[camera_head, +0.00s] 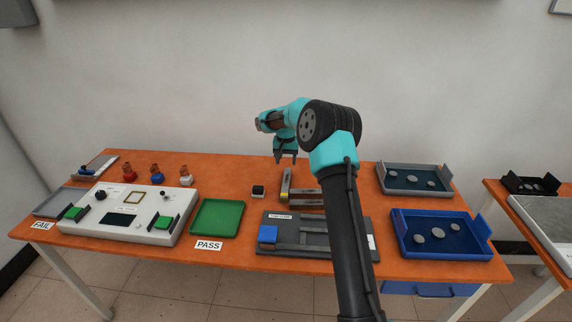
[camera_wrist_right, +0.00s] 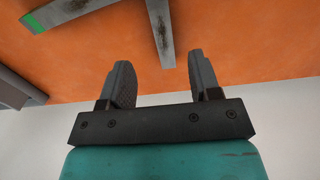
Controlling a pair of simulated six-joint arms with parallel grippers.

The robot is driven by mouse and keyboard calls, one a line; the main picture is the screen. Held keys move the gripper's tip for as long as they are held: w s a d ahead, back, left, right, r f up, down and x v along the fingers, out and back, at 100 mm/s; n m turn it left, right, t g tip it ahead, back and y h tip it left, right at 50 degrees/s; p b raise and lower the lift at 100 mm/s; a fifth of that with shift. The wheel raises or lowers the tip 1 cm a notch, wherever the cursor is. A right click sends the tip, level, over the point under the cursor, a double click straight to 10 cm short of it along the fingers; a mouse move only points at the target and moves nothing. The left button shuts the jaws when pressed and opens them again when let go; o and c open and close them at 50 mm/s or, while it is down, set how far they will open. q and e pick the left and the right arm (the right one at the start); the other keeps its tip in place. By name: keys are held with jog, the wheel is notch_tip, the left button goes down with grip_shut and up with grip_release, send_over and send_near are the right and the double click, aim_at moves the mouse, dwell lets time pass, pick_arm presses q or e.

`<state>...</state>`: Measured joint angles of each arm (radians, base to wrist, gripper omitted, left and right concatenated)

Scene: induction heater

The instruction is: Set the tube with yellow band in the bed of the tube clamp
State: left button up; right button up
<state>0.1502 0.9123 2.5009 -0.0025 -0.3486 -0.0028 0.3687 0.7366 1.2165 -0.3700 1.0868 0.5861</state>
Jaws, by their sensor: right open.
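The tube with the yellow band (camera_head: 286,183) lies on the orange table, pointing away from me, with a yellowish band near its near end. My right gripper (camera_head: 285,160) is open and empty, above and behind the tube's far end. In the right wrist view that grey tube (camera_wrist_right: 160,28) ends just beyond the gap between the open fingers (camera_wrist_right: 159,62); its band is out of that frame. The tube clamp (camera_head: 315,250) is a dark grey fixture with a blue block (camera_head: 267,234), nearer to me. My right arm hides its right part. My left gripper is not in view.
Another tube, green-ended in the right wrist view (camera_wrist_right: 65,10), lies crosswise beside the first. A small black block (camera_head: 258,192) and a green tray (camera_head: 216,217) are to the left. A grey tray (camera_head: 411,193) and a blue tray (camera_head: 480,252) are right.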

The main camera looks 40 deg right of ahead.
jog(key=shift+o, duration=0.4)
notch_tip(320, 180, up, 6)
jog(key=shift+w, duration=0.2)
send_over(286, 181)
notch_tip(286, 181, down, 12)
jog(key=shift+s+a+f, duration=0.1)
jog(key=shift+a+f, duration=0.05)
dwell(0.6)
jog(key=shift+f, duration=2.6)
